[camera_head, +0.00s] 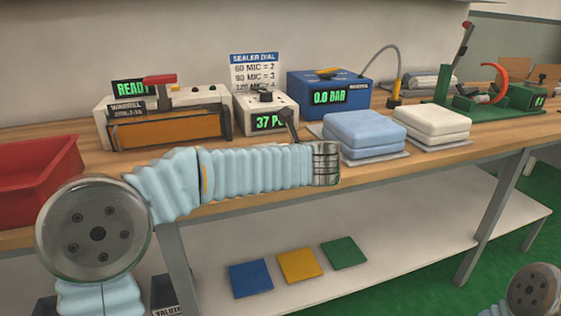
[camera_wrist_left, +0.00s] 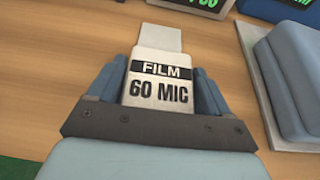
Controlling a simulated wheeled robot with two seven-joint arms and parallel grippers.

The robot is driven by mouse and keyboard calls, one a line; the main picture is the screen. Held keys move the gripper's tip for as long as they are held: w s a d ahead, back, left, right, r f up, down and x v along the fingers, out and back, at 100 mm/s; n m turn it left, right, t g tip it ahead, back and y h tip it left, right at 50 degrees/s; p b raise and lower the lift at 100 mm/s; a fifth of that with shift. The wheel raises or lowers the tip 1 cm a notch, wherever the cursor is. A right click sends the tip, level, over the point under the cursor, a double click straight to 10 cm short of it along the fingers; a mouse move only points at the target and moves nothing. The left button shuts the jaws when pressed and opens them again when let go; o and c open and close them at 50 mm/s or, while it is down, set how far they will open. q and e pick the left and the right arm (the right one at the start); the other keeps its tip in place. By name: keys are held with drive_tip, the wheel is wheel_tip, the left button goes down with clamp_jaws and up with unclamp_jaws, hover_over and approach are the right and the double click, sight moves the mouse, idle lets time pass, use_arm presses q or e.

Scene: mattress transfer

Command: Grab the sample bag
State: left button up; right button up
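In the left wrist view, a pale flat piece labelled "FILM 60 MIC" (camera_wrist_left: 158,90), apparently the sample bag, lies over the wooden tabletop with a narrow plain tab at its far end. My left gripper (camera_wrist_left: 158,62) has its two blue fingers apart, one along each side of this piece. Whether the fingers press its edges is unclear. In the head view, my left arm reaches across the table front and hides most of the gripper and the bag. My right gripper is out of view; only part of my right arm shows at bottom right.
Behind my left arm stand the sealer (camera_head: 165,127), the dial box (camera_head: 266,117) and a blue pressure box (camera_head: 330,97). A blue pad (camera_head: 364,132) and white pad (camera_head: 432,123) lie to the right. A red bin (camera_head: 35,175) is left. Coloured squares (camera_head: 299,265) lie on the lower shelf.

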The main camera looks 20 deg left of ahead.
use_arm(q)
drive_tip(key=c, duration=0.4)
drive_tip(key=shift+r, duration=0.1)
